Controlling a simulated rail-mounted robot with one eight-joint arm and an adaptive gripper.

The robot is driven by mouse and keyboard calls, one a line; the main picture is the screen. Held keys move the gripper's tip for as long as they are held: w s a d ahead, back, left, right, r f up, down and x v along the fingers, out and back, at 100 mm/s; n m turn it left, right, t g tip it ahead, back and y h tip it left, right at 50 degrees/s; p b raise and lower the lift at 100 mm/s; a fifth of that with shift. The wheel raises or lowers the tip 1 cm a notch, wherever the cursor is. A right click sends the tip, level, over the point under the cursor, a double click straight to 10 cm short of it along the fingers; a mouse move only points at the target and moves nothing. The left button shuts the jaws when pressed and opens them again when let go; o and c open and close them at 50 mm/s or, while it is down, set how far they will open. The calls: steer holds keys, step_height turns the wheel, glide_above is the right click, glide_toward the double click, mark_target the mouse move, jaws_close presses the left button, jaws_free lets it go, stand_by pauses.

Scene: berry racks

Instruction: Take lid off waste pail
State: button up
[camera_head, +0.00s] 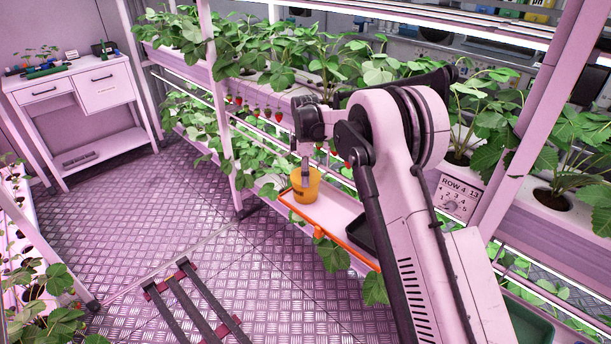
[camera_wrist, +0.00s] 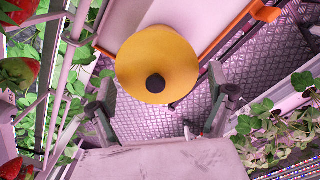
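The waste pail (camera_head: 305,190) is a small orange-yellow tub standing on the orange-edged tray in front of the rack. The lid is on the pail as far as I can see. My gripper (camera_wrist: 160,79) points down over the lid. Its two fingers are wide apart, one on each side of the knob, and hold nothing. In the head view my gripper (camera_head: 306,168) overlaps the pail's top. Whether a finger touches the lid cannot be told.
The pale tray with an orange rim (camera_head: 347,245) carries the pail and a dark bin (camera_head: 366,236). Strawberry plants (camera_head: 262,55) and hanging berries crowd the rack close around my arm. A white cabinet (camera_head: 104,85) stands back left. The metal floor (camera_head: 180,205) is open at left.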

steer(key=c, duration=1.3)
steer(key=shift+s+r, duration=0.1)
